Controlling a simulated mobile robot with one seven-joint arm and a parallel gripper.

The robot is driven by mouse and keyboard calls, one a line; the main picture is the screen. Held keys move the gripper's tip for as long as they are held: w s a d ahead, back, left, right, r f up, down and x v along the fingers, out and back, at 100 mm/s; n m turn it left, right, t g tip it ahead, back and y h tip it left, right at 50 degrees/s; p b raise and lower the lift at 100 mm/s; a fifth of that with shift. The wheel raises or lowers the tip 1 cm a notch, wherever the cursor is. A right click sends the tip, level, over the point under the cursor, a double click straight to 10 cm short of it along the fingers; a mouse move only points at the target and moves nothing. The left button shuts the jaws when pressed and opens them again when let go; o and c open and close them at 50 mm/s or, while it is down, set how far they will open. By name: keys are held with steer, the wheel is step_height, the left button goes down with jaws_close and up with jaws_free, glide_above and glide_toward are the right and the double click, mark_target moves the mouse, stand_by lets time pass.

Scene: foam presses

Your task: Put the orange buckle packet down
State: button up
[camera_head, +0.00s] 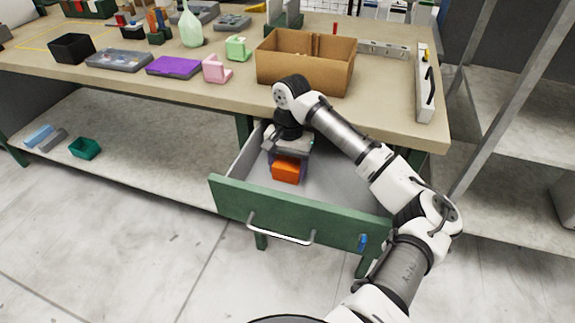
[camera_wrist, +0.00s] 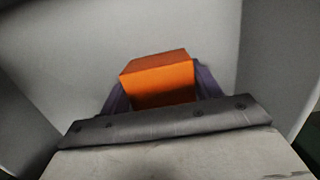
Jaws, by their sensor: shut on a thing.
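The orange buckle packet (camera_head: 286,170) is a small orange box inside the open drawer (camera_head: 340,191). My gripper (camera_head: 287,163) reaches down into the drawer from above and is shut on the packet. In the wrist view the packet (camera_wrist: 158,78) sits between my dark fingers (camera_wrist: 158,88), with the drawer's pale grey inside around it. I cannot tell whether the packet's underside touches the drawer floor. The drawer has a green front with a silver handle (camera_head: 280,235) and hangs pulled out under the workbench.
The workbench (camera_head: 200,92) stands above the drawer. An open cardboard box (camera_head: 300,67) is near its front edge, close to my arm. Pink (camera_head: 216,69) and purple (camera_head: 174,66) pieces lie left of it. A blue object (camera_head: 363,241) is on the drawer front's right end.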

mark_target(290, 160)
steer(key=o, duration=1.1)
steer(key=shift+c, duration=0.2)
step_height(290, 160, up, 12)
steer(key=w, duration=0.1)
steer(key=shift+w+d, duration=0.15)
steer(key=shift+d, duration=0.05)
